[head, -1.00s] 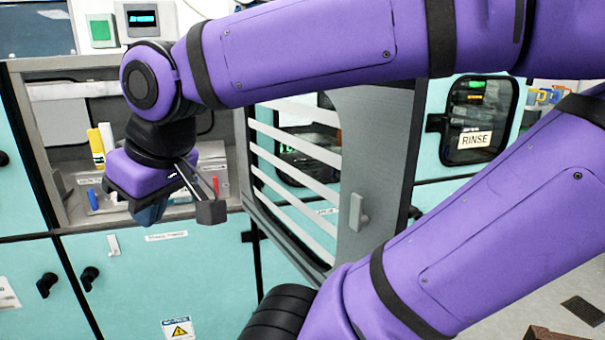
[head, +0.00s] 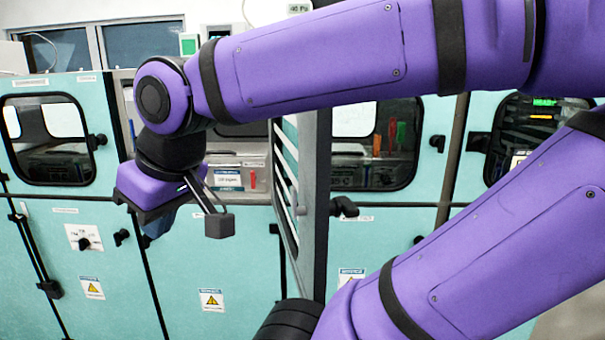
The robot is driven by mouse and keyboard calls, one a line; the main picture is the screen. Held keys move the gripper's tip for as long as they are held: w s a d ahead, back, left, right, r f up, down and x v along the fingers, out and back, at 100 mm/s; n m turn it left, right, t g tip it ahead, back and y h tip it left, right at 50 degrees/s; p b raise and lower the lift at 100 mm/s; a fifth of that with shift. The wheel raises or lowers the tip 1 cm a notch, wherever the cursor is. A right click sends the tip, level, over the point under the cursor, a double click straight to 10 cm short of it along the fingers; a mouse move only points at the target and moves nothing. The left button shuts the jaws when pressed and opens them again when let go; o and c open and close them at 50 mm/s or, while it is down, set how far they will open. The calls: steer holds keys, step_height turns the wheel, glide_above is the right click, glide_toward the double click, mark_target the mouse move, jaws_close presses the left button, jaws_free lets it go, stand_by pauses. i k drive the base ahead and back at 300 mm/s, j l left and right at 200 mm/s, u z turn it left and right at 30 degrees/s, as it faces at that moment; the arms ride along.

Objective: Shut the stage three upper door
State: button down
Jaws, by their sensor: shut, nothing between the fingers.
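An upper door (head: 313,205) with a grey frame stands swung out from the cabinet front, seen nearly edge-on, right of my gripper. Pale slanted stripes show across its inner side. The open bay (head: 240,150) to its left is partly hidden by my arm; a labelled panel and a small red item show inside. A dark handle (head: 343,207) shows just right of the door; I cannot tell whether it belongs to it. The stage lettering is too small to read. My gripper (head: 219,226) is shut and empty, pointing down to the right, apart from the door in the picture.
A shut windowed door (head: 48,140) is at the left. Another window (head: 375,145) is right of the open door, and a further one (head: 535,130) at far right. Teal lower doors (head: 205,262) with dark handles run below. My arm crosses the upper and right view.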

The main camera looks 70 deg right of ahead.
mark_target(308, 258)
steer(key=k+l+u, duration=0.2)
steer(key=k, duration=0.2)
steer(key=k+l+u, duration=0.2)
steer(key=k, duration=0.25)
steer(key=k+l+u, duration=0.2)
steer(key=k, duration=0.25)
steer(key=l+z, duration=0.15)
steer(key=i+l+z, duration=0.25)
steer(key=z, duration=0.15)
steer(key=i+z, duration=0.4)
steer(key=k+l, duration=0.15)
steer(key=k, duration=0.4)
steer(key=k+l+z, duration=0.1)
steer(key=k, duration=0.5)
